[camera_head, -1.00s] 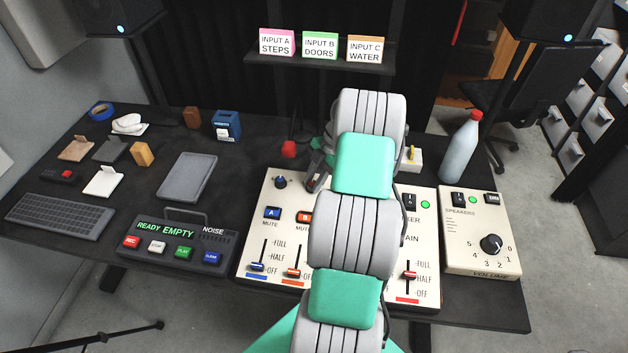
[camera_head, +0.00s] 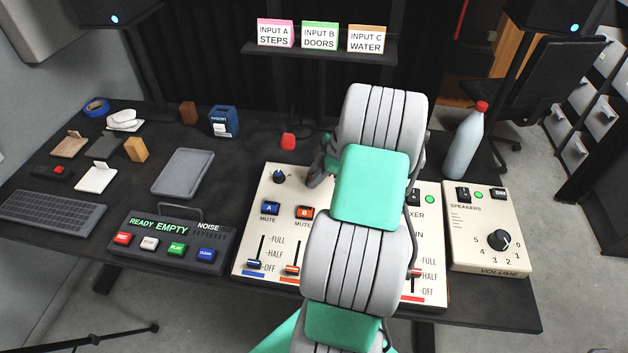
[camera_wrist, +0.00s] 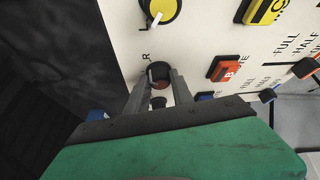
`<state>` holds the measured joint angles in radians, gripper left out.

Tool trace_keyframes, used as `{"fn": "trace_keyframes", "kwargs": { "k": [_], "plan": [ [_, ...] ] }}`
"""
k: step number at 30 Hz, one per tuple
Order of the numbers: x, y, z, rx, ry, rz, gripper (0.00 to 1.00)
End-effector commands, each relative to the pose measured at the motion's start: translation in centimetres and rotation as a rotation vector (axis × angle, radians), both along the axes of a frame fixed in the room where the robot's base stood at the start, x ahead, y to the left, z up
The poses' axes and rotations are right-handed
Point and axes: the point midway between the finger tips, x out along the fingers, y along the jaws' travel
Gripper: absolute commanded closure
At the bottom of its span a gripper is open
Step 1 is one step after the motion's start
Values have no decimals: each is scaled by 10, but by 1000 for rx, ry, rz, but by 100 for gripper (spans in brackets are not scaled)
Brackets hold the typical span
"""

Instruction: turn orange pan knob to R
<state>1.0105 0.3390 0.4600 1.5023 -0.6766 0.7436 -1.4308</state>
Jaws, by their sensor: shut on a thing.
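My gripper (camera_wrist: 160,86) is shut on this knob, one finger on each side. The knob's pointer is too small and shaded to read surely. In the head view my gripper (camera_head: 317,178) is at the upper part of the cream mixer panel (camera_head: 258,216), right of the blue knob (camera_head: 279,177). My arm hides the orange knob and the middle of the panel there.
A yellow knob (camera_wrist: 158,10) sits beyond the orange one in the wrist view. The red B mute button (camera_head: 304,212) and sliders are below my gripper in the head view. A speaker box (camera_head: 488,240) and a bottle (camera_head: 465,142) stand to the right.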

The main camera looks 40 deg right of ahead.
Motion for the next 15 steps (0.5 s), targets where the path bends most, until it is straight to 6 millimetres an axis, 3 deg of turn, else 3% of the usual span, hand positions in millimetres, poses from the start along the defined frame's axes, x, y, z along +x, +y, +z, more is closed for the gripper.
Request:
{"fn": "trace_keyframes", "kwargs": {
  "k": [15],
  "plan": [
    [-2,3,-2,32,-44,-393,100]
  ]
}}
